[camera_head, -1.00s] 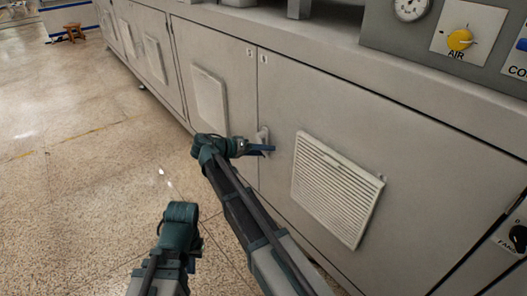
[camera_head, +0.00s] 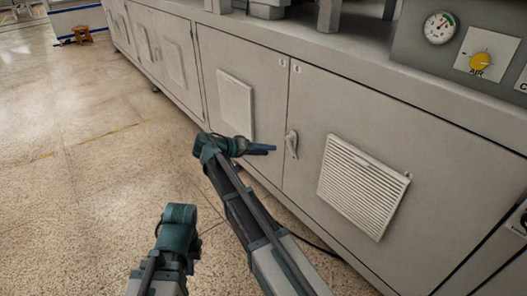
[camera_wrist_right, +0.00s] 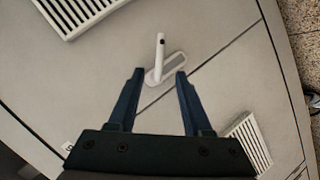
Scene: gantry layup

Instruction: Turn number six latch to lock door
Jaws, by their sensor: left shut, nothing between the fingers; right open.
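The latch (camera_head: 291,143) is a small pale handle on the grey door (camera_head: 320,105), close to the seam beside the door marked with a small label. In the right wrist view the latch handle (camera_wrist_right: 159,58) stands at an angle to its oblong plate, ahead of the fingertips. My right gripper (camera_head: 272,149) is open and empty, just left of the latch in the head view and apart from it. In the wrist view its two dark blue fingers (camera_wrist_right: 157,75) lie either side of the latch's line. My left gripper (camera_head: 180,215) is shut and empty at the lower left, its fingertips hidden.
A white louvred vent (camera_head: 362,187) is on the latch's door, and another vent (camera_head: 235,105) is on the neighbouring door. A gauge (camera_head: 440,27) and yellow AIR knob (camera_head: 480,61) sit at upper right. The speckled floor (camera_head: 90,150) at left is clear.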

